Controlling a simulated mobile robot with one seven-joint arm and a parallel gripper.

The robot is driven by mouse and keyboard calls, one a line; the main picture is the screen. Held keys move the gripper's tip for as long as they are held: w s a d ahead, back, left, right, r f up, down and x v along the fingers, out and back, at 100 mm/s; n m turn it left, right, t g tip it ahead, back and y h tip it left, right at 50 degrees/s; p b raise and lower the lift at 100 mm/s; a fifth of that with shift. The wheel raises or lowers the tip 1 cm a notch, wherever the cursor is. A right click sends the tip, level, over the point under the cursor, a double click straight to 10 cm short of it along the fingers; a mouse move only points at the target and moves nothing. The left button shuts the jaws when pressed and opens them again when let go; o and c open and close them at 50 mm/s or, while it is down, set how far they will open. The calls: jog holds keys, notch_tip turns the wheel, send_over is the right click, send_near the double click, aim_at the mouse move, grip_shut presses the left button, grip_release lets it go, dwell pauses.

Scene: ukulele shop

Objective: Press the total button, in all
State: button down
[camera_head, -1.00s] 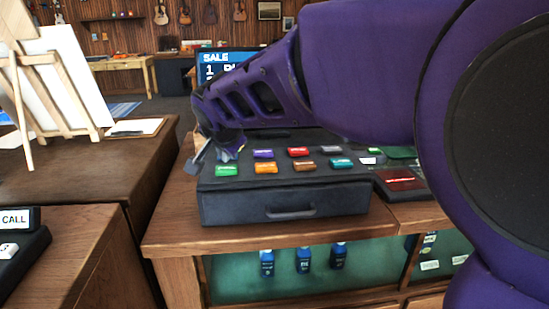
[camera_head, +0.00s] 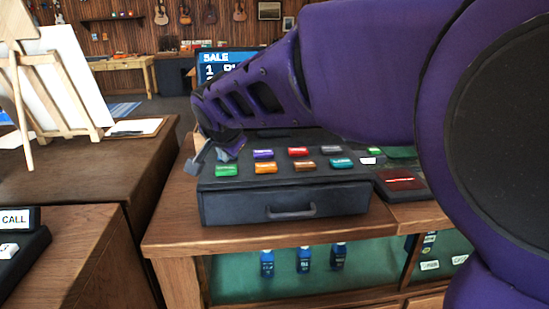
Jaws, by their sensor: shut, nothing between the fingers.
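A dark cash register (camera_head: 285,206) stands on the wooden counter, with several coloured buttons on its top. Green (camera_head: 227,171), orange (camera_head: 265,168), brown (camera_head: 304,164) and teal (camera_head: 342,163) buttons form the front row. Purple (camera_head: 263,154), red (camera_head: 298,152) and grey (camera_head: 331,149) ones lie behind. Their labels are too small to read, so I cannot tell which is total. My gripper (camera_head: 212,158) is shut and empty at the register's left edge, close behind and left of the green button. My arm hides the register's back. Contact cannot be told.
A blue screen (camera_head: 222,64) reading "SALE" stands behind, partly covered by my arm. A card terminal (camera_head: 400,184) lies right of the register. An easel (camera_head: 55,85) and a "CALL" sign (camera_head: 15,218) are at left. Bottles (camera_head: 304,260) stand below the counter.

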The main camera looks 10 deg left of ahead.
aim_at(227, 170)
jog(key=shift+f, duration=0.15)
jog(key=shift+f+b, duration=0.3)
jog(key=shift+b, duration=0.35)
jog(key=shift+f, duration=0.5)
dwell(0.5)
jog(key=shift+r, duration=0.1)
jog(key=shift+r+p, duration=0.4)
jog(key=shift+r, duration=0.4)
jog(key=shift+r+p, duration=1.4)
jog(key=shift+r, duration=1.2)
jog(key=shift+d+f, duration=0.1)
